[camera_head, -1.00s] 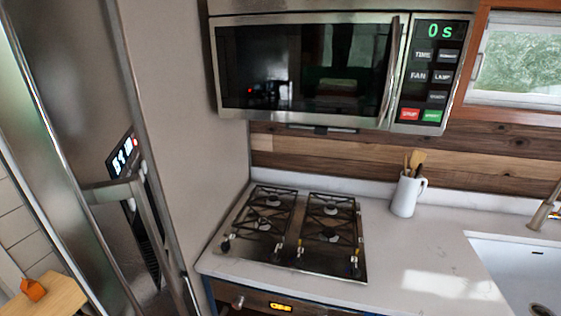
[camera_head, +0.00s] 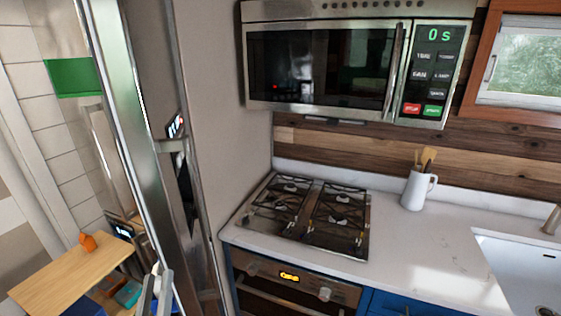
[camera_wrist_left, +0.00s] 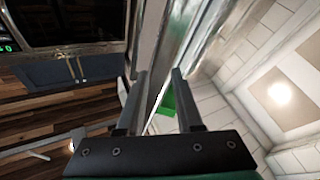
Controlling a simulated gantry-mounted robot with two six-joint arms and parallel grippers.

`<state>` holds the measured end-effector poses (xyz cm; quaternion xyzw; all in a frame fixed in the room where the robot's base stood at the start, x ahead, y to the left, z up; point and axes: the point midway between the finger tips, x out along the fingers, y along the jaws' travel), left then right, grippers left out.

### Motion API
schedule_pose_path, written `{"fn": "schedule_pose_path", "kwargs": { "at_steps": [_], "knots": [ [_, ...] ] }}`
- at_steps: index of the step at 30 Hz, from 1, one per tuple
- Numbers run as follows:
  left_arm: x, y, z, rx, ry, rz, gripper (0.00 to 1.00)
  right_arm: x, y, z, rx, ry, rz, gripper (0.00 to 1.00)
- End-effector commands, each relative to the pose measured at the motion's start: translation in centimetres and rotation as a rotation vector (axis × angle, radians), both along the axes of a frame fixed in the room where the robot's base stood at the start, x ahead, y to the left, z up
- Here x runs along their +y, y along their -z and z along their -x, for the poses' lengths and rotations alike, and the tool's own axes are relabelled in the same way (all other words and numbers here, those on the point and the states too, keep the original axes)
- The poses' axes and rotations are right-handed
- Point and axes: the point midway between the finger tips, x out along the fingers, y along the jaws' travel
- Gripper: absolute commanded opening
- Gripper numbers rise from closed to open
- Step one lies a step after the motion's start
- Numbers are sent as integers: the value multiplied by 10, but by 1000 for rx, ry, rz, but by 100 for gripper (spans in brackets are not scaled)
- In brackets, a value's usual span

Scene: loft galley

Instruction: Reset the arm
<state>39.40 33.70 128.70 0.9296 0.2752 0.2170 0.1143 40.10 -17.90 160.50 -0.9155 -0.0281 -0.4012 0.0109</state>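My left gripper (camera_head: 156,282) shows at the bottom left of the head view, in front of the fridge's lower edge. In the left wrist view, its two grey fingers (camera_wrist_left: 160,78) stand apart with nothing held between them. A green panel (camera_wrist_left: 168,97) on the far wall shows behind the gap. My right gripper is in neither view.
The tall steel fridge (camera_head: 135,90) stands close beside my left gripper. A wooden table (camera_head: 70,275) with an orange object (camera_head: 87,241) is at the left.

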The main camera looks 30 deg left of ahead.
Motion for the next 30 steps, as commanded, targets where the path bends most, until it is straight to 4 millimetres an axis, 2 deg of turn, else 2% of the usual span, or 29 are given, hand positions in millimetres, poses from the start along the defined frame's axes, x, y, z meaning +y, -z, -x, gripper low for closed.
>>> {"fn": "schedule_pose_path", "kwargs": {
  "at_steps": [1,2,3,7,9,15,17,20,22,23,24,26,30],
  "knots": [
    [-6,-32,-10,-79,33,19,35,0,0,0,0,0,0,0],
    [-10,-50,-15,-121,55,29,35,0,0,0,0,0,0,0],
    [-16,-78,-21,-181,89,44,35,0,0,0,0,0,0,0],
    [-43,-171,-31,-351,222,62,35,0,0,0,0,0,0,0],
    [-59,-214,-29,-414,290,45,35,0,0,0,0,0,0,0],
    [-109,-310,-6,-516,460,-88,35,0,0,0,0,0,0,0],
    [-127,-327,1,-511,504,-169,35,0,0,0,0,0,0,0],
    [-154,-322,-3,-427,540,-321,35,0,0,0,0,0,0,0],
    [-159,-319,-7,-365,478,-445,35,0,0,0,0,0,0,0],
    [-159,-347,-6,-370,480,-439,35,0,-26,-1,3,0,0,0],
    [-158,-364,-7,-370,481,-436,35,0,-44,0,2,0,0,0],
    [-158,-385,-7,-370,482,-434,35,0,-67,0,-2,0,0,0],
    [-158,-443,-7,-370,481,-434,35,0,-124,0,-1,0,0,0]
  ]
}}
